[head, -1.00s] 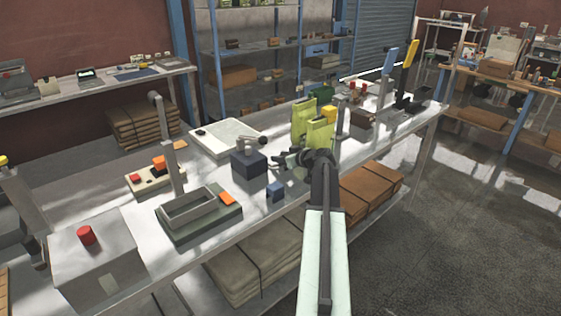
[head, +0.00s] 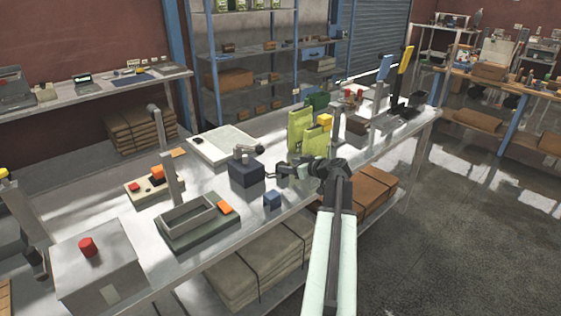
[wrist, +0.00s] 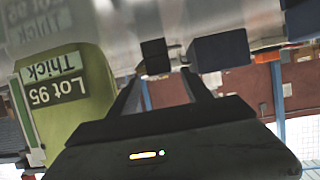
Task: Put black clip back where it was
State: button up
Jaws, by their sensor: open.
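My gripper (head: 282,170) is open over the front part of the workbench in the head view, pointing left, beside the green pouches. Its two dark fingers (wrist: 162,82) reach up in the wrist view, spread apart. A small black block (wrist: 154,56) shows between and beyond the fingertips there; it may be the black clip, but I cannot tell for sure. No black clip is clearly made out in the head view, where the gripper may hide it. A green pouch labelled Lot 95 Thick (wrist: 68,98) appears inverted, left of the fingers.
A dark navy block with a metal knob (head: 246,173) stands left of the gripper. A small blue block (head: 272,200) lies near the bench's front edge. Green pouches (head: 315,143) stand just behind the gripper. A grey tray (head: 190,220) is further left.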

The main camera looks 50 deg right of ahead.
jog(key=shift+p+v, duration=0.4)
jog(key=shift+v, duration=1.5)
